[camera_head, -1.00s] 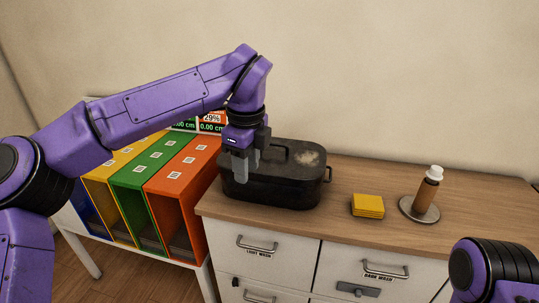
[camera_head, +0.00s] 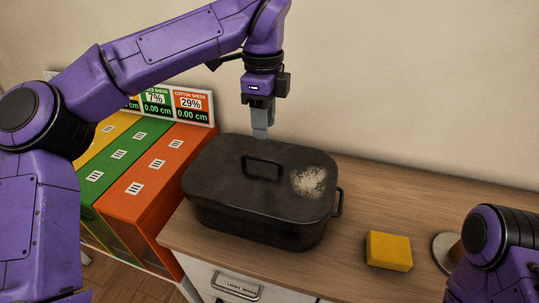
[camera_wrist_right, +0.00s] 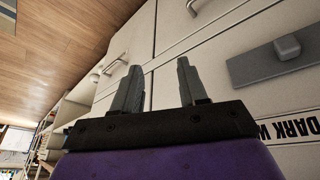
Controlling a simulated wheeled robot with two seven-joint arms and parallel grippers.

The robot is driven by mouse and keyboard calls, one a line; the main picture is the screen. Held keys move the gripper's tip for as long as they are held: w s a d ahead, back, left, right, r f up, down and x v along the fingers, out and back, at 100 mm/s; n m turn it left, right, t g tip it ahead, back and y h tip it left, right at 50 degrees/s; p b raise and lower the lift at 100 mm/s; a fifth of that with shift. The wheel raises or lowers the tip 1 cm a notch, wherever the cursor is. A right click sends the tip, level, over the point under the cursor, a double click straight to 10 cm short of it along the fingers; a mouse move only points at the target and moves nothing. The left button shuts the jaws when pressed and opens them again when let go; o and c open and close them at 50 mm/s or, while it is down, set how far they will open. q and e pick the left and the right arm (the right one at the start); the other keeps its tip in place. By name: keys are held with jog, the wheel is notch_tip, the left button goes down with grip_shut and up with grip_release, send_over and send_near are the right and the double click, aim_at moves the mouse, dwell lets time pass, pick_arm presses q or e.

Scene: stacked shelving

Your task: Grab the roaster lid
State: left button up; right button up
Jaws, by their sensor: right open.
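The black roaster (camera_head: 265,230) stands on the wooden counter with its lid (camera_head: 225,170) on top. The lid has a raised handle (camera_head: 262,160) near its middle and a pale worn patch at the right. My left gripper (camera_head: 260,136) points down, beyond the handle in the picture, near the lid's far edge, and appears apart from the handle. Its fingers overlap from this side, so its opening cannot be told. My right gripper (camera_wrist_right: 157,68) is open and empty in the right wrist view, in front of the white drawers, away from the roaster.
A yellow sponge-like block (camera_head: 388,251) lies right of the roaster, near a round metal base (camera_head: 447,250) partly hidden by my right arm. Coloured bins (camera_head: 150,195) with signs stand left of the counter. White drawers (camera_wrist_right: 210,35) face my right gripper.

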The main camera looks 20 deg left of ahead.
aim_at(261, 158)
pick_arm(q)
jog(key=f, duration=0.2)
jog(key=s+f, duration=0.1)
jog(key=f, duration=0.1)
jog(key=shift+s+a, duration=0.1)
jog(key=shift+a, duration=0.05)
jog(key=f, duration=0.1)
jog(key=f+p, duration=0.1)
jog(key=f, duration=0.1)
jog(key=f+p, duration=0.1)
jog(key=f, duration=0.1)
jog(key=shift+w+a+f, duration=0.2)
jog(key=shift+w+a, duration=0.05)
jog(key=shift+w, duration=0.15)
jog(key=shift+s+f, duration=0.2)
jog(key=shift+f, duration=0.15)
jog(key=shift+w, duration=0.1)
grip_shut()
jog(key=shift+r, duration=0.1)
